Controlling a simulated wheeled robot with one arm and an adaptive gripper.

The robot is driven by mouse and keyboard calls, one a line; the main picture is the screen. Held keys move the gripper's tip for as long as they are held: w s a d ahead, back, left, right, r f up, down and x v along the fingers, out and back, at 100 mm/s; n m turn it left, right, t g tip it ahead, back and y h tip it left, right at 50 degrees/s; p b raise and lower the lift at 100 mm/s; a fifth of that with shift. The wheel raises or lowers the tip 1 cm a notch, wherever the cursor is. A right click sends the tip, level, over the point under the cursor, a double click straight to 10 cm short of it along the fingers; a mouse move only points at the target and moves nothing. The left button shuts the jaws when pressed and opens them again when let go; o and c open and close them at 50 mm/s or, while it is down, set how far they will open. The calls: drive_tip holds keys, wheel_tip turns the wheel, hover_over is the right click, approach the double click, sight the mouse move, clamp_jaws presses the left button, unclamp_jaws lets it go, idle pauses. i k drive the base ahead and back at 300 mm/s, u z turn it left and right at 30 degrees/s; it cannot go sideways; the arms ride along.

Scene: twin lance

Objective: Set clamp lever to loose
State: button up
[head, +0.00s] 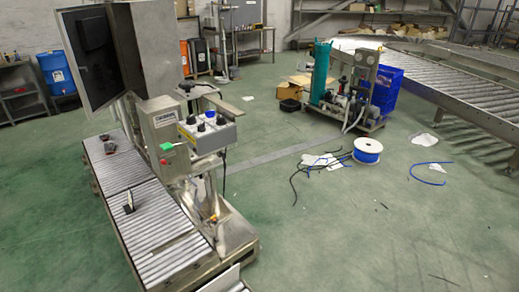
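A metal filling machine stands at the left on the green floor, with a grey control cabinet (163,128) and a panel box (208,133) carrying dark and blue knobs. A small black handle-like part (186,87) shows behind the panel box, near a flat arm. I cannot tell whether this is the clamp lever, or whether any lever is set loose or tight. My gripper is not in view.
A roller conveyor (150,210) runs along the machine's front left, with small dark parts on it. A pump unit (350,92), a cable reel (367,150) and loose cables lie to the right. A second conveyor (450,85) stands far right. The front right floor is mostly clear.

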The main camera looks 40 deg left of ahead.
sight(224, 162)
drive_tip(key=i, duration=2.9)
drive_tip(key=u, duration=3.45)
drive_tip(key=i, duration=0.5)
drive_tip(key=z, duration=0.15)
